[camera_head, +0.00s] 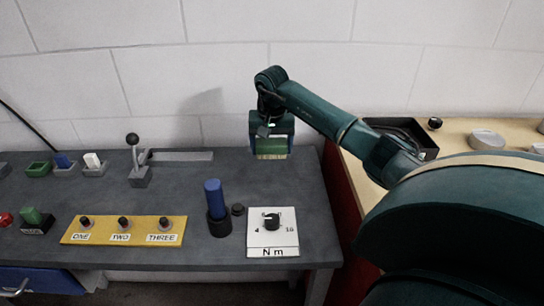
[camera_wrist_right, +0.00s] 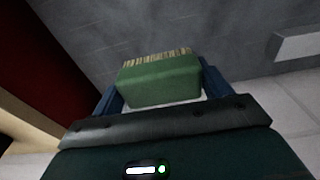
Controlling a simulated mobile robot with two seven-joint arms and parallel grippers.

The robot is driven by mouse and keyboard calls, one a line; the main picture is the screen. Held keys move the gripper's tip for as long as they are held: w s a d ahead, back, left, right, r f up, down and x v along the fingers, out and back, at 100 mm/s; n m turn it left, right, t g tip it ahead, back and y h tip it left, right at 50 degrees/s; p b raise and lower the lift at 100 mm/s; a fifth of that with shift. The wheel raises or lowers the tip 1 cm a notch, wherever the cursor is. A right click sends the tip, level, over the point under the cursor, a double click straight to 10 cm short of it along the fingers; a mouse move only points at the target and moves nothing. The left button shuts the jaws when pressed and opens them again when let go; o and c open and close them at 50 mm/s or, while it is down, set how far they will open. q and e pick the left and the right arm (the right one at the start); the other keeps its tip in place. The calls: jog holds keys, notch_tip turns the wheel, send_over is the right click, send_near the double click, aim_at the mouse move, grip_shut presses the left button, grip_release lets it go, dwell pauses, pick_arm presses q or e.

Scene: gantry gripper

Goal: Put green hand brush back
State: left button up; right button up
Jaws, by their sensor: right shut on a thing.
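The green hand brush (camera_wrist_right: 160,80) is between the fingers of my right gripper (camera_wrist_right: 160,88), with its pale bristles pointing away from the palm. In the head view my right gripper (camera_head: 271,146) is shut on the brush (camera_head: 271,156), over the back right part of the grey table. The brush hangs below the palm, bristles down. It appears to be above the table top, but the exact gap is hard to tell. My left gripper is not in view.
The grey table (camera_head: 240,175) holds a lever (camera_head: 135,160), a yellow panel with knobs (camera_head: 123,231), a blue-handled tool (camera_head: 214,200) and a white Nm dial plate (camera_head: 272,240). A wooden bench (camera_head: 455,140) with a black tray (camera_head: 405,130) is at right.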

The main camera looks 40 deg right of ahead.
aim_at(271, 158)
jog(key=shift+f, duration=1.95)
jog(key=shift+f, duration=0.15)
jog(key=o, duration=0.9)
jog(key=shift+o, duration=0.2)
jog(key=r, duration=0.8)
jog(key=s+a+r, duration=0.1)
jog(key=r, duration=0.3)
jog(key=shift+s+r, duration=0.1)
jog(key=shift+r, duration=0.05)
jog(key=shift+s, duration=0.1)
